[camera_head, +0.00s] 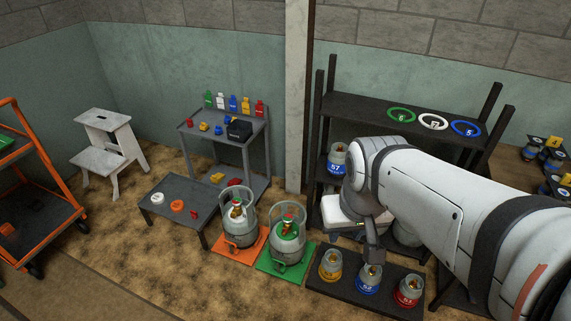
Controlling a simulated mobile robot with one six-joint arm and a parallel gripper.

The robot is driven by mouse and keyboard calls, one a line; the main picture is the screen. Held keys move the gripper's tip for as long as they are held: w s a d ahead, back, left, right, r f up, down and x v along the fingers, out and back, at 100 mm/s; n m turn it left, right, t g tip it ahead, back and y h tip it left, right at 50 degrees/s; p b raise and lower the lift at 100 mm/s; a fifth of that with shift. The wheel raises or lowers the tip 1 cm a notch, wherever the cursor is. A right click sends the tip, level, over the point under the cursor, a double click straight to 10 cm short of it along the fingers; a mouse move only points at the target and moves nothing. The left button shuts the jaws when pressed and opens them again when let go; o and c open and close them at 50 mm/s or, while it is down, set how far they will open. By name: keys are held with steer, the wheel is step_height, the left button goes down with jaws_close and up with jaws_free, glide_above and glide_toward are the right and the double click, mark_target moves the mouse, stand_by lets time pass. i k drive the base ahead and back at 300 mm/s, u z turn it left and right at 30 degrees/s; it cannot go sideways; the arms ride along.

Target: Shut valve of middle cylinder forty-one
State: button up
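Three small grey cylinders stand in a row on a low dark platform (388,310): one with a yellow band (330,265), a middle one with a blue band (368,281), and one with a red band (407,291). The numbers on their bands are too small to read surely, so I cannot tell which is forty-one. My gripper (373,258) points down over the top of the middle cylinder and hides part of its valve. I cannot tell whether the fingers touch the valve, or whether they are open or shut.
Two larger cylinders stand left of the platform, on an orange mat (232,260) and a green mat (270,268). A dark shelf (375,107) behind holds green, white and blue rings and a blue-banded cylinder marked 57 (337,160). Low tables (165,210) stand further left.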

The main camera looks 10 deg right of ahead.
mark_target(287, 219)
steer(key=u, duration=0.15)
steer(key=i, duration=0.9)
steer(key=z, duration=1.4)
steer(key=k, duration=1.05)
steer(key=u, duration=0.8)
steer(key=i, duration=0.95)
steer(key=u, duration=0.05)
